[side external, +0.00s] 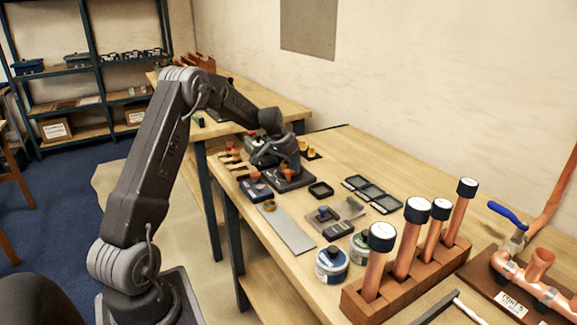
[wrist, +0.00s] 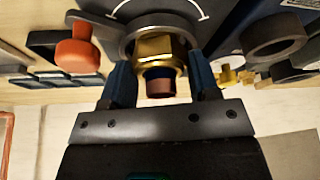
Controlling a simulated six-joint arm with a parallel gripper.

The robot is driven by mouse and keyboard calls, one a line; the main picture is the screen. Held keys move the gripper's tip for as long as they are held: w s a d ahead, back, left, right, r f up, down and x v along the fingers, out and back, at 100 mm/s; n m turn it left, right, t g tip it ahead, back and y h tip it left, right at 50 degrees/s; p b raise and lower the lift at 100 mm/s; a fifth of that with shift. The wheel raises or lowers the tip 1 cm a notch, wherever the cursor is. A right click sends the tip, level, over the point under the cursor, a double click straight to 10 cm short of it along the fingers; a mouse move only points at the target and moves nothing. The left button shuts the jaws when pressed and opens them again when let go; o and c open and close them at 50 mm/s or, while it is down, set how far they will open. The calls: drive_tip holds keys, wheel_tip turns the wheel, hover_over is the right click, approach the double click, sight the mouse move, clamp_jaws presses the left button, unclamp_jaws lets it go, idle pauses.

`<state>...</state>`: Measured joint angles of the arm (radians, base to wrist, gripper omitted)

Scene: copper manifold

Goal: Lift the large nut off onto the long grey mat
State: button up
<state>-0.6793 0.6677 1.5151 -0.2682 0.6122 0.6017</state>
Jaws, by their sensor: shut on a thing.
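The large nut (wrist: 155,46) is brass and six-sided. In the wrist view it sits between the blue fingers of my gripper (wrist: 160,72), which is shut on it. A copper pipe end (wrist: 160,80) shows within the nut. A grey collar and a dark plate with a white curved arrow are behind the nut; I cannot tell whether the nut touches the collar. In the side view my gripper (side external: 285,160) is over a dark fixture (side external: 290,181), and the nut is hidden there. The long grey mat (side external: 290,233) lies nearer the camera, with a brass ring (side external: 269,206) at its far end.
An orange knob (wrist: 77,55) is left of the nut in the wrist view. Dark trays (side external: 371,193), a grey plate with a blue-topped part (side external: 324,214) and tins (side external: 331,264) stand on the bench. Upright copper pieces (side external: 412,240) rise from a wooden block. Most of the mat is bare.

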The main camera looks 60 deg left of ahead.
drive_tip(key=shift+c, duration=1.3)
wheel_tip(320, 180, up, 10)
drive_tip(key=shift+f, duration=0.25)
drive_tip(key=shift+s+r+m, duration=0.15)
drive_tip(key=shift+s+m, duration=0.15)
drive_tip(key=s+d+f+m+g+h, duration=0.1)
drive_tip(key=s+d+m+g+h, duration=0.15)
drive_tip(key=s+d+m, duration=0.55)
drive_tip(key=s+d+f+m+g+h, duration=0.1)
drive_tip(key=s+d+m+g+h, duration=0.2)
drive_tip(key=s+m, duration=0.95)
drive_tip(key=t, duration=0.1)
hover_over(287, 227)
drive_tip(key=a, duration=0.1)
drive_tip(key=f, duration=0.7)
drive_tip(key=shift+s+a, duration=0.1)
drive_tip(key=shift+a, duration=0.1)
drive_tip(key=shift+f, duration=2.05)
